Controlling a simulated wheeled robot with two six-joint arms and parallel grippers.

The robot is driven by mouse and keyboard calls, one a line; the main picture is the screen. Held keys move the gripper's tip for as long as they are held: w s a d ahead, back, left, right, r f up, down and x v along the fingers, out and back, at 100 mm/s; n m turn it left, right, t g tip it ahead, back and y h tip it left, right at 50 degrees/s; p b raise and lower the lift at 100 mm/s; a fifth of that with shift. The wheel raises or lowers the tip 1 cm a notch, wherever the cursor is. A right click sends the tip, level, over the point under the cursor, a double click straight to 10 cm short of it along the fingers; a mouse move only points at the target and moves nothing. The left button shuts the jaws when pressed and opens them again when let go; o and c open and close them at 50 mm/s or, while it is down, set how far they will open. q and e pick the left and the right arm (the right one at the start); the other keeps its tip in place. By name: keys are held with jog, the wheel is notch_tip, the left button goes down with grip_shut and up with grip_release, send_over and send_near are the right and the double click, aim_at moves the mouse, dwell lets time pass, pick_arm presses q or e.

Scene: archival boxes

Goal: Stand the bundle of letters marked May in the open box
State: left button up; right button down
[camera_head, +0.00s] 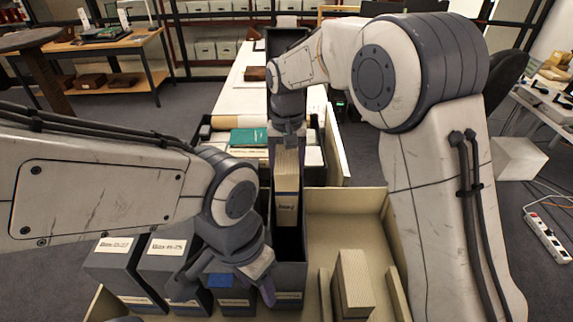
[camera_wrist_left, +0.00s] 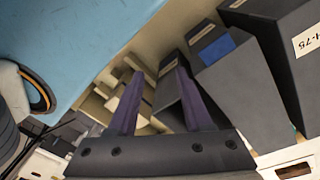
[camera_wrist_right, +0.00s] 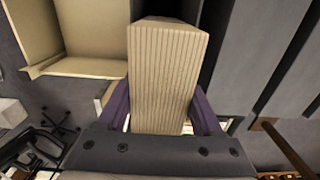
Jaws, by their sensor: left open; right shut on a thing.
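The letter bundle (camera_head: 287,178), a cream block of ridged edges with a small label reading roughly "May", is in my right gripper (camera_head: 287,136). In the right wrist view the bundle (camera_wrist_right: 165,75) sits between the purple fingers. It is over the dark open box (camera_head: 290,272); I cannot tell whether its lower end is inside. My left gripper (camera_head: 228,284) is open and empty, beside the open box and over the front of the box row. In the left wrist view its two purple fingers (camera_wrist_left: 158,88) are apart with nothing between them.
Grey labelled boxes (camera_head: 165,262) stand in a row left of the open box. One carries a blue patch (camera_head: 219,281). A tan tray (camera_head: 345,203) at right holds another ridged bundle (camera_head: 354,282). A green folder (camera_head: 248,137) lies behind. My right arm fills the right side.

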aim_at(287, 155)
jog(key=shift+f, duration=0.3)
grip_release()
jog(key=shift+r, duration=0.1)
dwell(0.4)
jog(key=shift+r+p, duration=2.8)
jog(key=shift+r, duration=0.15)
jog(key=shift+f, duration=0.1)
